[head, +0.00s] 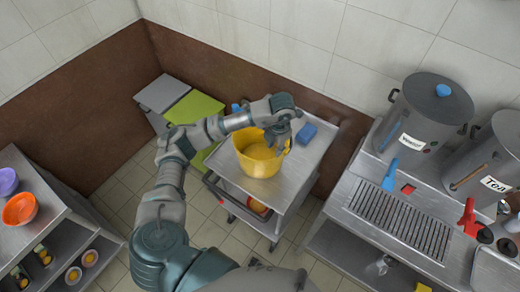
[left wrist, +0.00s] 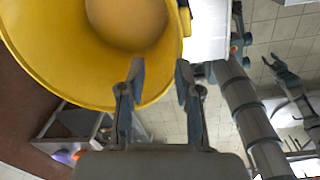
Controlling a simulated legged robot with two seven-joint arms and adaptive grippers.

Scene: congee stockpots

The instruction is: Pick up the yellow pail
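The yellow pail (head: 258,160) stands upright on the top of a grey metal cart in the head view. My left gripper (head: 286,128) is at the right side of its rim. In the left wrist view the pail (left wrist: 50,45) fills the upper left, with an orange-tan content or bottom inside. The two fingers of my left gripper (left wrist: 160,70) are apart, one overlapping the pail's inside and one outside its rim. What looks like my right gripper (left wrist: 272,65) shows small at the right of that view; its opening is unclear.
The cart (head: 298,157) also bears a blue block (head: 306,133). A green board (head: 194,115) is behind to the left. A counter with a drip grate (head: 400,222) and large stockpots (head: 425,115) stands at right. A shelf with bowls (head: 20,208) is at left.

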